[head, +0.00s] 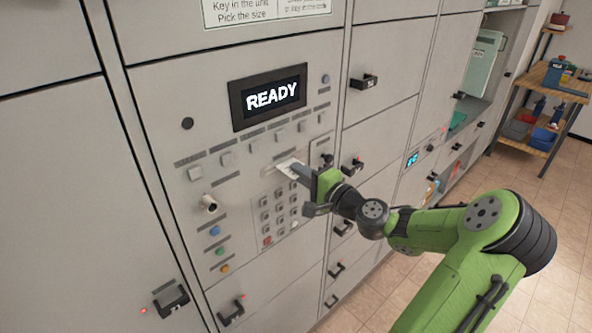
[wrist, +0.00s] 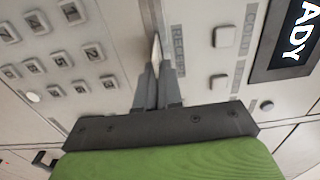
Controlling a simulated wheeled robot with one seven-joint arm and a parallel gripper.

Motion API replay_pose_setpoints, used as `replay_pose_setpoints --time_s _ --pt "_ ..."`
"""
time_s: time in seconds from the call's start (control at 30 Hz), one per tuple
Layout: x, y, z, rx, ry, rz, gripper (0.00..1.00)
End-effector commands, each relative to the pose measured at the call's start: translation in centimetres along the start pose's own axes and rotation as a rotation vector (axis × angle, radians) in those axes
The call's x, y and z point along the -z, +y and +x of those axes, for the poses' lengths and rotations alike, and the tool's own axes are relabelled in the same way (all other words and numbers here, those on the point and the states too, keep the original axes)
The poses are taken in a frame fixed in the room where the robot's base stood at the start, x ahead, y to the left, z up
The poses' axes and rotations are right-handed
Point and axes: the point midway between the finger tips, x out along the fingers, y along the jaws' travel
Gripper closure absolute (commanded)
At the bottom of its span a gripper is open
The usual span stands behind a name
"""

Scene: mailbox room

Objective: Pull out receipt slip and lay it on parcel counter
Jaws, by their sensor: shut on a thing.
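The white receipt slip (head: 285,165) sticks out of the locker control panel (head: 225,135), below the READY screen (head: 268,96). My gripper (head: 297,172) is shut on the slip at the panel front. In the wrist view, my gripper's fingertips (wrist: 158,72) pinch the slip (wrist: 155,52), which shows as a thin white edge at the slot beside the label RECEIPT. Whether part of the slip is still inside the slot cannot be told. No surface is clearly marked as the parcel counter.
A keypad (head: 279,217) lies just below the slip, and a short knob (head: 209,203) juts out at left. Locker handles (head: 352,167) stick out near my gripper. A wooden-topped bench (head: 537,73) with items stands at far right. The tiled floor between is clear.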

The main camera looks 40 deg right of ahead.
Motion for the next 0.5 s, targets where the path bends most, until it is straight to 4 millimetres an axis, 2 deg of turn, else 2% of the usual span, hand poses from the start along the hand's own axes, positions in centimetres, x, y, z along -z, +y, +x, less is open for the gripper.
replay_pose_setpoints --time_s 0.5 --pt "0.1 0.0 -3.6 0.0 0.003 0.0 1.0"
